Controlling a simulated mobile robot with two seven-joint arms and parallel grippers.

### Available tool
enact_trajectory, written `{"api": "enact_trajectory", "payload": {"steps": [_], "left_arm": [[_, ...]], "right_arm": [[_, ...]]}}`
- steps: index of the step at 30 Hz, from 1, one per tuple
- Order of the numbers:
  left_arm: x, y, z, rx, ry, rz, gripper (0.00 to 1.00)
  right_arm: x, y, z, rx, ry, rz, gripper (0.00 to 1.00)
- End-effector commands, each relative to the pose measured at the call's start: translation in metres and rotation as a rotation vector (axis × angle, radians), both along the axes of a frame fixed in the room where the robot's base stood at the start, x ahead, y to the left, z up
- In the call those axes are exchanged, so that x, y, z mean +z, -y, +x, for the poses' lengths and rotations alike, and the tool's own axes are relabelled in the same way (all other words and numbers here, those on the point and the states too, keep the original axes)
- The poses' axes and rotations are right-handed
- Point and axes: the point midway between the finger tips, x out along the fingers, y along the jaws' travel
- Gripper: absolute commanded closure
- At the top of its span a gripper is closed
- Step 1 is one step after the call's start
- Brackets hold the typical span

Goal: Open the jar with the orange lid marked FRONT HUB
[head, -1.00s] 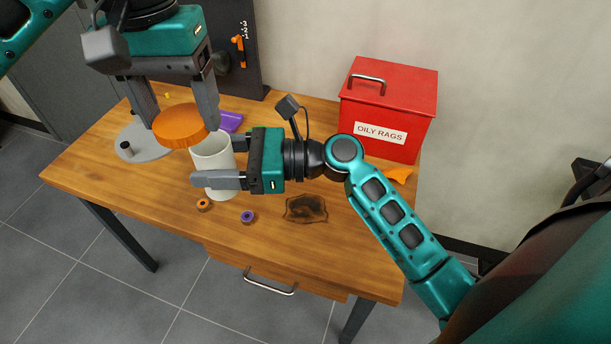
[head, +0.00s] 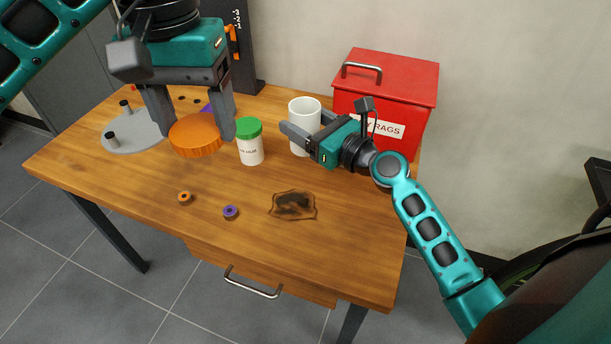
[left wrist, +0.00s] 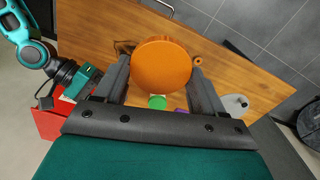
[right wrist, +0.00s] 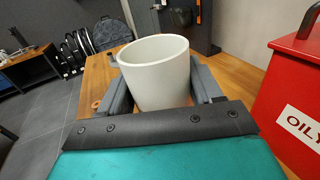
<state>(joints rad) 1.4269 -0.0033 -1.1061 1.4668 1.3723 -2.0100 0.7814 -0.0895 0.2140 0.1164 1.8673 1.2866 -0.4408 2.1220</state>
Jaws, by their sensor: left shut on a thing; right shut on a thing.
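The orange lid (head: 195,136) is off its jar and held between the fingers of my left gripper (head: 193,125), above the table. It also fills the middle of the left wrist view (left wrist: 161,66). The white jar (head: 304,120) is open at the top and upright, in front of the red box. My right gripper (head: 303,137) is shut around the jar's sides. In the right wrist view the jar (right wrist: 155,75) shows its open rim between the fingers. No FRONT HUB marking is legible on the lid or jar in these views.
A white jar with a green lid (head: 250,142) stands between the grippers. A grey round plate with pegs (head: 133,138) is at the left. Orange (head: 184,198) and purple (head: 230,212) rings and a dark stain (head: 293,206) lie in front. The red OILY RAGS box (head: 385,90) stands behind right.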

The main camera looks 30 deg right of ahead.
Motion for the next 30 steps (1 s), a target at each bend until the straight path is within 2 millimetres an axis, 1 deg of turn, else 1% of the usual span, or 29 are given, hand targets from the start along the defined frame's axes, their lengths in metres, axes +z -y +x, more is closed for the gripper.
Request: {"api": "enact_trajectory", "payload": {"steps": [1,3,7,9,14,16,21,23,25,30], "left_arm": [[-0.018,0.000,0.000,0.000,0.000,0.000,0.67],[-0.029,0.000,0.000,0.000,0.000,0.000,0.67],[-0.043,0.000,0.000,0.000,0.001,-0.001,0.67],[-0.047,0.000,0.000,0.000,0.001,-0.001,0.67],[-0.051,0.000,0.000,0.000,0.000,0.000,0.67],[-0.055,0.000,0.000,0.000,0.000,0.000,0.67],[-0.076,0.000,0.000,0.000,0.000,0.000,0.67],[-0.080,0.000,0.000,0.000,0.000,0.000,0.67],[-0.082,0.000,0.000,0.000,0.001,-0.001,0.67],[-0.079,0.000,0.000,0.000,0.000,0.000,0.67]], "right_arm": [[-0.023,0.000,0.000,0.000,-0.002,0.000,1.00],[-0.039,0.000,0.000,0.001,-0.002,0.000,1.00],[-0.060,0.000,0.000,0.001,-0.001,0.001,1.00],[-0.066,0.000,0.000,0.001,0.000,0.000,1.00],[-0.071,0.000,0.000,0.001,0.000,0.000,1.00],[-0.077,0.000,0.000,0.001,0.000,0.001,1.00],[-0.104,-0.001,0.000,0.001,-0.002,0.002,1.00],[-0.111,-0.001,0.000,0.001,-0.001,0.002,1.00],[-0.113,-0.001,0.000,0.001,0.000,0.001,1.00],[-0.111,-0.001,0.000,0.001,0.000,0.000,1.00]]}}
